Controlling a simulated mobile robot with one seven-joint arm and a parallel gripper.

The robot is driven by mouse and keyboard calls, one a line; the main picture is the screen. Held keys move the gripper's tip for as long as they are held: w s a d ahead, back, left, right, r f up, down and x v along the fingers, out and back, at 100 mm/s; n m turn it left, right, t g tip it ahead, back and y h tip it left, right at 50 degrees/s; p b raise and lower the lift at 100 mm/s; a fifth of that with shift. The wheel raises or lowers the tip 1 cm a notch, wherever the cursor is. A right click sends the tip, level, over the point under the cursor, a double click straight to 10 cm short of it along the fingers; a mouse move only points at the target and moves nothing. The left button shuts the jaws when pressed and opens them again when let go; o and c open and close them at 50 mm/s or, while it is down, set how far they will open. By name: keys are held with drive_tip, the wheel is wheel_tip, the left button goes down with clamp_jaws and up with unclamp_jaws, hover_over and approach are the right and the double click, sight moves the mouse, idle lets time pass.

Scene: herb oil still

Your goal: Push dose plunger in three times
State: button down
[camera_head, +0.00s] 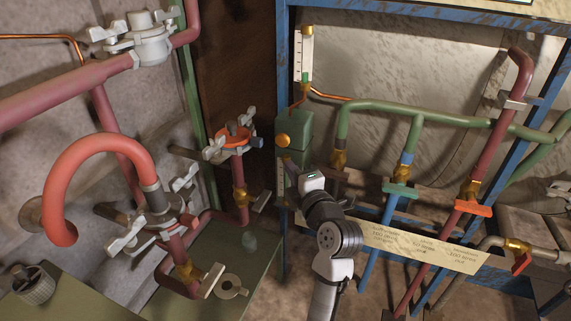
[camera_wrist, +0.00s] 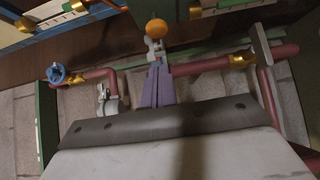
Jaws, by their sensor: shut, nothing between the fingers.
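The dose plunger shows as a round orange knob (camera_head: 282,141) on the front of a green box (camera_head: 298,130) fixed to the blue frame. In the wrist view the knob (camera_wrist: 156,28) is just past my fingertips, near the picture's middle line. My gripper (camera_head: 287,164) is just below and close to the knob in the head view. Its purple fingers are together in the wrist view (camera_wrist: 157,68), with nothing held. I cannot tell whether the fingertips touch the knob. The plunger's shaft behind the knob is hidden.
A white gauge (camera_head: 303,58) stands above the box. Green pipes (camera_head: 400,113) and coloured valve handles (camera_head: 473,208) lie right of my arm, above a lettered plate (camera_head: 400,240). A clamped red pipe with an orange ring (camera_head: 233,136) stands close to the left.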

drive_tip(key=shift+v, duration=1.3)
drive_tip(key=shift+r, duration=0.1)
